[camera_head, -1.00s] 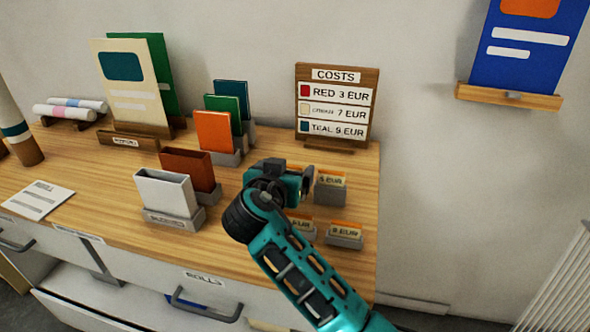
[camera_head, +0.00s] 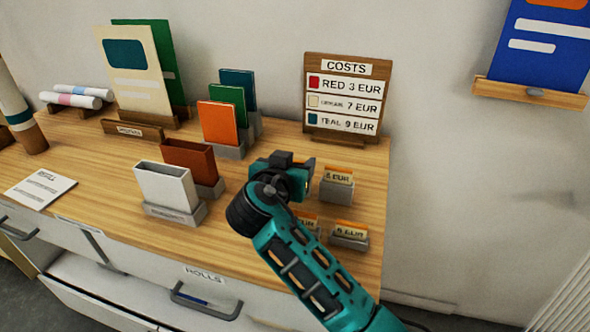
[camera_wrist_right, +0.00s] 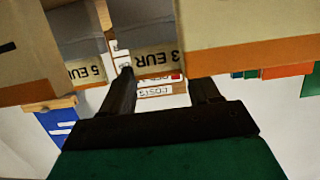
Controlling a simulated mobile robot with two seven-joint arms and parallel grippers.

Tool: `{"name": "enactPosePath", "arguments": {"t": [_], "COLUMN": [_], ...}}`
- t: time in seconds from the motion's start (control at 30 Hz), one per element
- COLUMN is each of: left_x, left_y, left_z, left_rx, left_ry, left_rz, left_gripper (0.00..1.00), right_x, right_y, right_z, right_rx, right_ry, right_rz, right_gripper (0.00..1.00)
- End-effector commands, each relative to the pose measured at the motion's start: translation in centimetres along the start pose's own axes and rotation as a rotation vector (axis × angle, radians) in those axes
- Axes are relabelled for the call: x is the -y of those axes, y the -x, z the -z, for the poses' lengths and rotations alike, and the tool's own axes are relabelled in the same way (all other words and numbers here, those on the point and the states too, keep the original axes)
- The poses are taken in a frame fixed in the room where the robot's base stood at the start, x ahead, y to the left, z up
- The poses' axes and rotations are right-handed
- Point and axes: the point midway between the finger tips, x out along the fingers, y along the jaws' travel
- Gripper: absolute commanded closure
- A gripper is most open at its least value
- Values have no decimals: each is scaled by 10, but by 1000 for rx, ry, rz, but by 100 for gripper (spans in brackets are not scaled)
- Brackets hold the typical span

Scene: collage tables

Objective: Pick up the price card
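Several small price cards with orange top edges stand in grey holders at the right of the wooden table. In the head view one card (camera_head: 338,174) is at the back, one (camera_head: 349,231) at the front right, and one (camera_head: 308,222) partly behind my arm. My right gripper (camera_head: 307,178) is over the table, just left of the back card. In the right wrist view, which looks upside down, its two dark fingers (camera_wrist_right: 165,88) are apart, with a "3 EUR" card (camera_wrist_right: 157,62) showing between and beyond them. A "5 EUR" card (camera_wrist_right: 86,70) is beside it. My left gripper is not visible.
A costs board (camera_head: 345,97) stands behind the cards. Coloured cards in holders (camera_head: 222,122) and white and brown boxes (camera_head: 165,190) stand to the left. A blue panel on a wall shelf (camera_head: 530,92) is at right. A drawer (camera_head: 130,295) stands open below.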

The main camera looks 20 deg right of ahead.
Motion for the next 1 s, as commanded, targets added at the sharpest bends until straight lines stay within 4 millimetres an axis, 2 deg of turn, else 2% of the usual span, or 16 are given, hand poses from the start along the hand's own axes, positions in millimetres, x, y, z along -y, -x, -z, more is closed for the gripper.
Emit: {"name": "enactPosePath", "arguments": {"t": [0.03,0.3,0.57,0.73,0.87,1.0], "left_x": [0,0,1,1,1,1], "left_y": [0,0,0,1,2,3], "left_z": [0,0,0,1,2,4], "left_rx": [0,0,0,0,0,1], "left_ry": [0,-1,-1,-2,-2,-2], "left_rz": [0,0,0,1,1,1], "left_gripper": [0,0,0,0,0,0], "right_x": [0,0,0,0,1,1], "right_y": [0,0,0,3,9,19], "right_z": [0,0,1,11,30,61], "right_rx": [0,0,-1,-2,-2,-2], "right_ry": [0,0,0,-4,-6,-8], "right_rz": [0,0,0,1,3,4], "right_gripper": [44,70,71,71,71,71]}}
